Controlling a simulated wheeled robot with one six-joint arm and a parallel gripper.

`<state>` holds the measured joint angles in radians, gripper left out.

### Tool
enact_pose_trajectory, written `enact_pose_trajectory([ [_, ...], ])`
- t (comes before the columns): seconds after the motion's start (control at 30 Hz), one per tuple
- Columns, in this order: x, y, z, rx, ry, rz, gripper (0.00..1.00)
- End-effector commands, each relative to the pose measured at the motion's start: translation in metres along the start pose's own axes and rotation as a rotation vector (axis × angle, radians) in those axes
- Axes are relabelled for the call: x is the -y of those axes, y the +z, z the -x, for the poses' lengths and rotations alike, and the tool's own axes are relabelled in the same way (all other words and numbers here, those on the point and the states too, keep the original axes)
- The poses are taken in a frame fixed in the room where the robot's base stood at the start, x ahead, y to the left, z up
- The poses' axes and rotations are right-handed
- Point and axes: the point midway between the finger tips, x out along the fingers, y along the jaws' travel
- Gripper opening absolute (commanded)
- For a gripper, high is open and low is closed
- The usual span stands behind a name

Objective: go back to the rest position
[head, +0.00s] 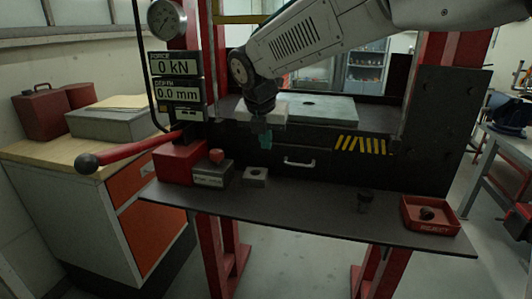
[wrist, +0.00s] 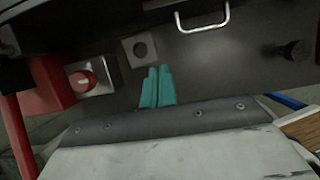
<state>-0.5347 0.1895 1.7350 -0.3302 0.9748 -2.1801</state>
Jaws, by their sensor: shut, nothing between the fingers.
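My gripper (head: 265,139) hangs fingers-down over the dark bench of a red-framed press, in front of its dark front panel. Its two teal fingers are together with nothing between them. They also show shut in the wrist view (wrist: 156,72), with their tips just short of a square metal block with a round hole (wrist: 140,48). In the head view this block (head: 256,176) stands on the bench below my gripper, apart from it.
A box with a red knob (head: 216,157) and a red lever with a black ball (head: 88,163) are at left. A dark cylindrical part (head: 364,203) and a red tray (head: 430,226) are at right. Displays (head: 177,67) read 0 kN and 0.0 mm. The bench's middle is clear.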

Motion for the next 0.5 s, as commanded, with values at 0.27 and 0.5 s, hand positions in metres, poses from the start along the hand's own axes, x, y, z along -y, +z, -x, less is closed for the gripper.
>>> enact_pose_trajectory([
  [0.27, -0.001, -0.002, 0.018, -0.002, -0.002, -0.079, 0.00],
  [0.5, 0.028, -0.045, 0.002, -0.088, -0.095, -0.648, 0.00],
])
